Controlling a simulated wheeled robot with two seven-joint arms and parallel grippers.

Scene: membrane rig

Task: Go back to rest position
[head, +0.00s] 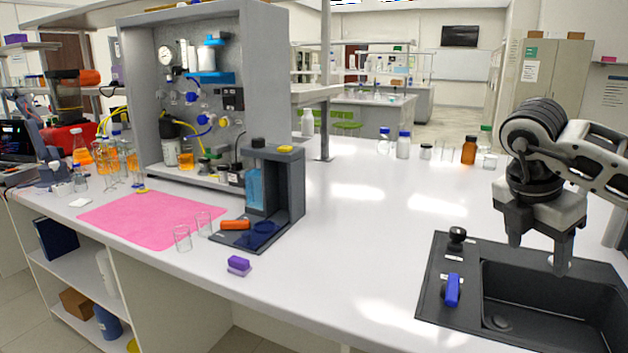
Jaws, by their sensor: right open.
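My right gripper (537,258) hangs at the right of the head view, pointing down over the back left part of the black sink (432,308). Its two fingers are apart and nothing shows between them. My left gripper does not show in this view. The membrane rig (263,40), a grey cabinet with a gauge, valves and tubing, stands on the bench at the left, well away from my gripper.
A pink mat (140,215), two glass beakers (183,240), a dark dispenser stand (285,190) and a purple block (238,265) are at left. Bottles (469,150) line the back. The white bench (350,230) is clear mid-right.

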